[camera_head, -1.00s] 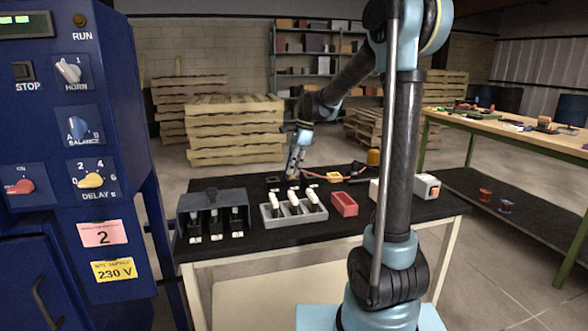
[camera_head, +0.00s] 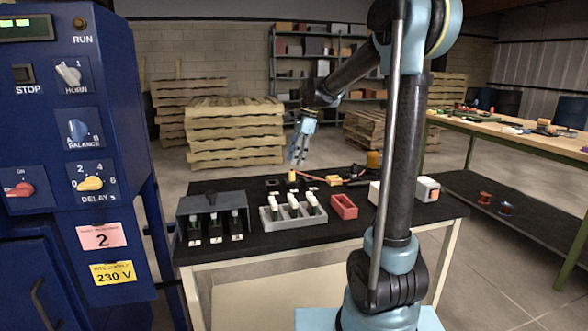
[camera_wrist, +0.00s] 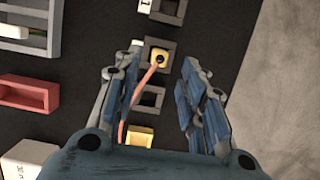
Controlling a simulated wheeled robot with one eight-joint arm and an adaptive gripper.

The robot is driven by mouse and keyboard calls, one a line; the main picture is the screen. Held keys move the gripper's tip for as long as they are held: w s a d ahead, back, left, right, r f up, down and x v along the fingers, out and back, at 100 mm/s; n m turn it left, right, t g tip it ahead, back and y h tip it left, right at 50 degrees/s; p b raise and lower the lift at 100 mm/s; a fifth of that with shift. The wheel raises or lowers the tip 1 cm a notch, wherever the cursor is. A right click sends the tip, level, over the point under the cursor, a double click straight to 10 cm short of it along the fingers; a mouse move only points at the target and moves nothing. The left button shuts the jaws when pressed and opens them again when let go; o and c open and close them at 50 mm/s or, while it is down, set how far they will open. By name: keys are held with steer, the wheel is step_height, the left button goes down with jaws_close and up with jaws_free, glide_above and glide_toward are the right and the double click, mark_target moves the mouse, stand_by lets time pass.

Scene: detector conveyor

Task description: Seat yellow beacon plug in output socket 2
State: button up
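The yellow plug (camera_head: 292,176) stands upright in the second socket from the left in a row on the black table. In the wrist view the plug (camera_wrist: 158,57) sits inside a dark square socket frame (camera_wrist: 171,45), with a pinkish cord (camera_wrist: 138,88) running from it. My gripper (camera_head: 300,158) is above the plug, apart from it. In the wrist view my gripper (camera_wrist: 160,68) has its fingers spread on either side, with nothing between them at their height. Empty sockets lie on both sides, one (camera_wrist: 165,10) above and one (camera_wrist: 151,97) below. Their numbers are too small to read.
A yellow block (camera_wrist: 140,137) lies at the row's end. A grey tray (camera_head: 275,222) with several white-topped plugs, a red bin (camera_head: 344,207) and a grey unit (camera_head: 212,205) stand nearer. An orange beacon-like object (camera_head: 374,159) is at the back right.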

steer(key=v, duration=0.6)
steer(key=shift+d+r, duration=0.15)
steer(key=shift+r, duration=0.2)
